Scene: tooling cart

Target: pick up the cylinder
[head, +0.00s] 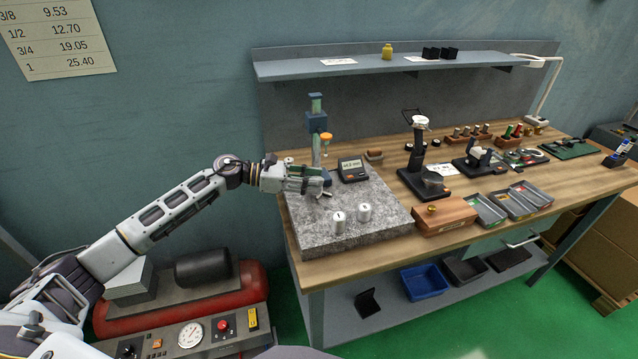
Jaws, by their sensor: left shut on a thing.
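My left gripper (318,184) reaches in from the left over the far left part of the grey granite plate (375,238). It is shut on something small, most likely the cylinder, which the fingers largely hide. I cannot tell whether the held thing touches the plate. Two silvery cylinders with dark marks on top stand upright on the plate, apart from the gripper: one nearer the front (339,222) and one to its right (364,212). My right gripper is out of view.
A blue stand (317,125) rises just behind the gripper, with a digital readout (352,170) to its right. A wooden box (444,215) and grey trays (487,209) lie right of the plate. The plate's front right is clear.

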